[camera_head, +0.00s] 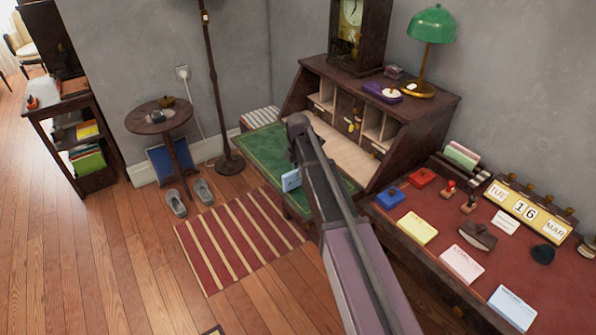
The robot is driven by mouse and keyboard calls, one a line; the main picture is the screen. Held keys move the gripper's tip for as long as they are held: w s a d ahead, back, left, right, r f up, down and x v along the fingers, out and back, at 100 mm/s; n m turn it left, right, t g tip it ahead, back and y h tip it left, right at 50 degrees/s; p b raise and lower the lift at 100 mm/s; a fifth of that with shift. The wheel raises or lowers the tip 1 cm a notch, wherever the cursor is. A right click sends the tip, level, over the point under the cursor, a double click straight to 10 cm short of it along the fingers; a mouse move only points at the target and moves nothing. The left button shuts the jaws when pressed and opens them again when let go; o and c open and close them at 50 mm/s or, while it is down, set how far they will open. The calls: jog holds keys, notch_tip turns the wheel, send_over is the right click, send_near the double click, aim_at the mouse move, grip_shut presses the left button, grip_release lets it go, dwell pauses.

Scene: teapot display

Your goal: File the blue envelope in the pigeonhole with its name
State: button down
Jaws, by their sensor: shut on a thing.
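A small light-blue envelope (291,181) hangs at the end of my arm, in front of the bureau's green writing surface (262,138). My gripper (296,168) is shut on it; the fingers are mostly hidden by my own arm. The envelope seems upright, and its writing is too small to read. The pigeonholes are in the dark wooden bureau (432,110), behind and to the right of the envelope, well apart from it. Small pale and yellowish tags show at the compartments, but no name is readable. My arm covers part of the bureau.
A red-topped desk (480,235) at right holds cards, stamps, ink pads and a calendar (526,208). A clock (357,35) and a green lamp (432,25) stand on the bureau. A round table (140,122) and slippers (190,196) are at left. The striped rug (235,240) is clear.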

jog(key=c, duration=0.5)
grip_release()
jog(key=shift+c, duration=0.2)
notch_tip(320, 180, up, 9)
jog(key=p, duration=0.9)
jog(key=shift+r, duration=0.2)
jog(key=s+a+m, duration=0.3)
jog(key=s+a, duration=1.6)
jog(key=s, duration=0.2)
jog(key=shift+s+a, duration=0.25)
jog(key=shift+a, duration=0.15)
jog(key=shift+d, duration=0.1)
